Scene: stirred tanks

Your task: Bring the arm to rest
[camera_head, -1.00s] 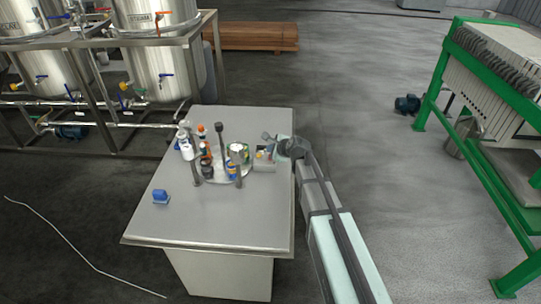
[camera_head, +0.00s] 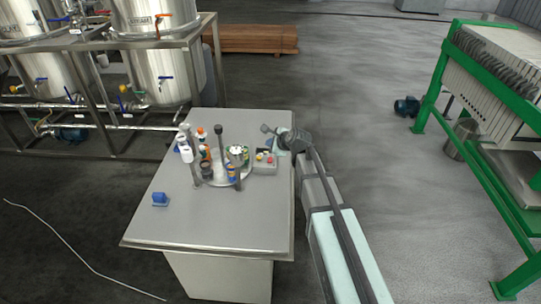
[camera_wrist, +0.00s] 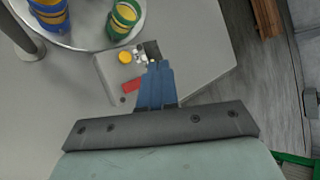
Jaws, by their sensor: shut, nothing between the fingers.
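My gripper (camera_wrist: 155,78) shows in the wrist view as blue fingers closed together, with nothing between them. The fingers appear over the edge of a small grey box (camera_wrist: 112,72) with a yellow button and a red part. In the head view my arm comes in from the lower right and its end is by the right edge of the grey table (camera_head: 215,225). The fingers are hard to make out there. The same grey box shows in the head view (camera_head: 264,168), just left of and below my arm's end.
A round tray (camera_head: 241,179) holds several bottles and cans, with upright posts around it. A blue object (camera_head: 160,199) lies at the table's left. Steel tanks (camera_head: 160,72) stand behind; a green-framed press (camera_head: 438,75) is at right. The table's front is clear.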

